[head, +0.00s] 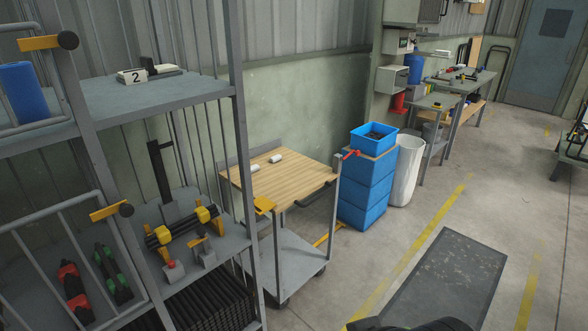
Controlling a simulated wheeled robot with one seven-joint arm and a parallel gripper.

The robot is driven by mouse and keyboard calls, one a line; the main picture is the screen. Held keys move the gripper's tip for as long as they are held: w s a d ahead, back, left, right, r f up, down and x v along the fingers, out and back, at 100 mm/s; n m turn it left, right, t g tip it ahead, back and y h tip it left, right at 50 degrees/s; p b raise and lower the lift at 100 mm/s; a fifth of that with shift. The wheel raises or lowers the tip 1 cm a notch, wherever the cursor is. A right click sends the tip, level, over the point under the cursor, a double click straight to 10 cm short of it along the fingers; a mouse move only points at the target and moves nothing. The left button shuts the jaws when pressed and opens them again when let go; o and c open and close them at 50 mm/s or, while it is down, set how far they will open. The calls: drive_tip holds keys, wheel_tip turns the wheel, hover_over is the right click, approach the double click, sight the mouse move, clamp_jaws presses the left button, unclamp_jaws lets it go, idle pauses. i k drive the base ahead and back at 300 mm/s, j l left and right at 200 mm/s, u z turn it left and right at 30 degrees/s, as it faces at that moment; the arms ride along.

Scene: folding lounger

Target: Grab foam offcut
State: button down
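No piece can be surely told as the foam offcut. Two small whitish pieces lie apart on the wooden top of a cart: a left one (254,168) and a right one (275,158). They are too small to tell whether either is foam. The cart's wooden top (300,185) is otherwise mostly bare. My gripper is not in view. A dark shape at the bottom edge may be part of my arm, but no fingers show.
A metal shelf rack (85,100) with tools fills the left. Stacked blue crates (365,185) and a white bin (407,170) stand right of the cart. Workbenches (460,85) are farther back. A dark mat (440,285) lies on the open floor at right.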

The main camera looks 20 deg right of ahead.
sight(255, 167)
drive_tip(key=i+l+u, duration=1.15)
drive_tip(key=l, duration=0.15)
drive_tip(key=l+u, duration=0.3)
drive_tip(key=l, duration=0.15)
drive_tip(key=i+l+u, duration=0.15)
drive_tip(key=l+u, duration=0.15)
drive_tip(key=l, duration=0.2)
drive_tip(key=l+u, duration=0.3)
drive_tip(key=l, duration=0.15)
drive_tip(key=l+u, duration=0.3)
drive_tip(key=l, duration=0.25)
drive_tip(key=i, duration=0.05)
